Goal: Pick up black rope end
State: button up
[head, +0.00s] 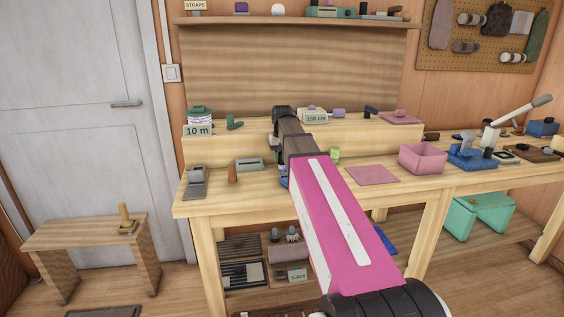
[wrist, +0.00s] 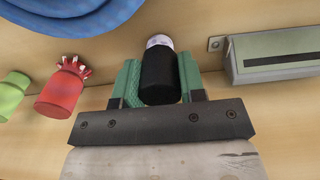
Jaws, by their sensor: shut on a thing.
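The black rope end (wrist: 160,78), a short dark cylinder with a pale tip, sits between the two green fingers of my gripper (wrist: 160,72) in the wrist view. My gripper is shut on it. A red rope end (wrist: 60,92) with a frayed tip lies to the left, apart from the fingers. A light green end (wrist: 12,95) lies beyond it at the left edge. In the head view my pink arm hides the gripper and the black rope end.
A blue rope coil (wrist: 75,22) lies at the wrist view's top left. A grey-green box (wrist: 275,55) stands right of the fingers. On the workbench are a pink bin (head: 422,159), a flat pink mat (head: 373,175) and an orange-brown piece (head: 232,174).

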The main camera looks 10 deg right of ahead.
jog(key=shift+r, duration=1.15)
jog(key=shift+r, duration=2.35)
